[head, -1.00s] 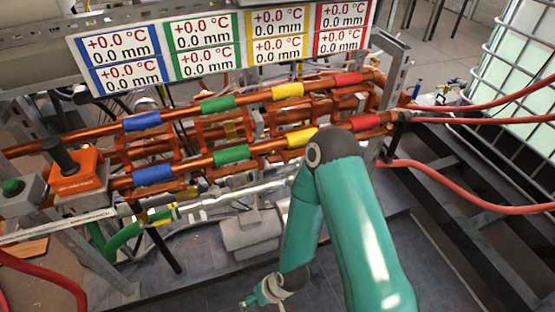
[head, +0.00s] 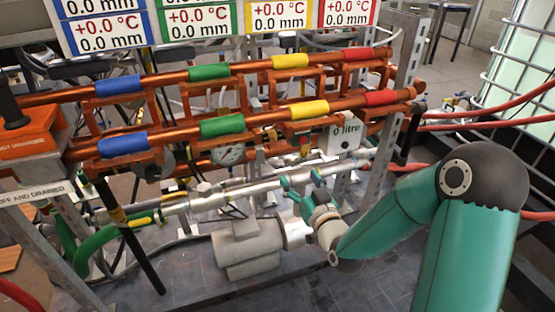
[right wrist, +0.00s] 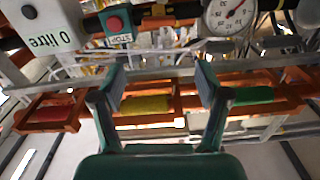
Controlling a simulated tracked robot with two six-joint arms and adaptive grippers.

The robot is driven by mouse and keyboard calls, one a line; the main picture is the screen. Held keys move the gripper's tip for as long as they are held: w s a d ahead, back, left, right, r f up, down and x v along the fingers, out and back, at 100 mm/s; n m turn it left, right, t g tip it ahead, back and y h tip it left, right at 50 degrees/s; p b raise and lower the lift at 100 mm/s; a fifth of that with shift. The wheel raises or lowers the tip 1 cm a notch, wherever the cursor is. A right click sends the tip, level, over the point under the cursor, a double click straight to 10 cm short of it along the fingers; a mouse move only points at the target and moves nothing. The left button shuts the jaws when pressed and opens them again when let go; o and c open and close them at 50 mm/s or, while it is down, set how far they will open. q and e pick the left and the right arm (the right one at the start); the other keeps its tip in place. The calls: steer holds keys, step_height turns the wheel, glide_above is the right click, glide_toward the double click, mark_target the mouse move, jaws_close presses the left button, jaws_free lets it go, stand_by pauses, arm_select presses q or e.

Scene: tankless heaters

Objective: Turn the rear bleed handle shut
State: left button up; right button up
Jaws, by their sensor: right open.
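My right gripper (head: 301,182) is in front of the pipe rack in the head view, at the silvery horizontal pipe (head: 265,188) below the copper pipes. In the right wrist view my right gripper (right wrist: 160,78) has its two fingers spread, with nothing clearly held between them. A yellow-marked pipe section (right wrist: 145,105) shows beyond the gap. I cannot make out the rear bleed handle with certainty among the small fittings. A yellow fitting (head: 140,222) sits by the green hose at the lower left. My left gripper is not in view.
Copper pipes carry blue, green, yellow and red bands. A dial gauge (head: 228,155), a red stop button (head: 305,145) and a "0 litre" box (head: 345,135) crowd the rack. A grey cylinder (head: 245,250) lies below. Red hoses (head: 480,122) run right.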

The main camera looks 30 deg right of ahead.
mark_target(281, 149)
steer(key=p+x, duration=0.1)
steer(key=x, duration=1.6)
steer(key=shift+s+d+f, duration=0.1)
steer(key=shift+f, duration=0.1)
steer(key=c, duration=0.9)
steer(key=shift+f+m+b, duration=0.2)
steer(key=shift+m+b, duration=0.2)
steer(key=shift+b, duration=0.4)
steer(key=m+b, duration=0.4)
steer(key=b, duration=0.2)
steer(key=m+b, duration=0.5)
steer(key=b, duration=0.1)
steer(key=m+b, duration=0.4)
steer(key=b, duration=0.2)
steer(key=shift+s+d+f+m, duration=0.1)
steer(key=shift+d+f+m, duration=0.15)
steer(key=shift+f+m, duration=0.05)
steer(key=shift+r+m+b, duration=0.15)
steer(key=shift+m+b, duration=1.15)
steer(key=shift+b, duration=0.3)
